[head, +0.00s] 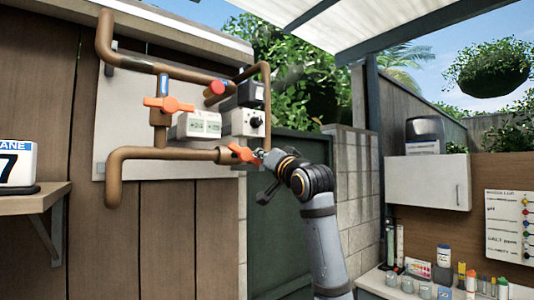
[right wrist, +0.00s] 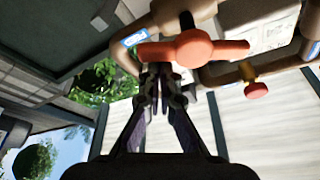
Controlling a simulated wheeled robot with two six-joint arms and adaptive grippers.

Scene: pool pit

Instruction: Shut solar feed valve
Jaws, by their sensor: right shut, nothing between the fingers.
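Two valves with orange lever handles sit on copper pipes on the wall panel. The upper handle (head: 168,104) lies across a vertical pipe. The lower handle (head: 242,153) is slightly tilted at the right end of a horizontal pipe. A handle also shows large in the right wrist view (right wrist: 194,48). My right gripper (head: 263,158) is at the right end of the lower handle. In the right wrist view, its closed, empty fingers (right wrist: 161,82) overlap one end of the handle; contact cannot be told. My left gripper is out of view.
A red knob (head: 216,87) and grey control boxes (head: 243,122) are close above the lower valve. A wooden shelf (head: 32,201) juts out at left. At right are a white cabinet (head: 428,181) and a counter with bottles and jars.

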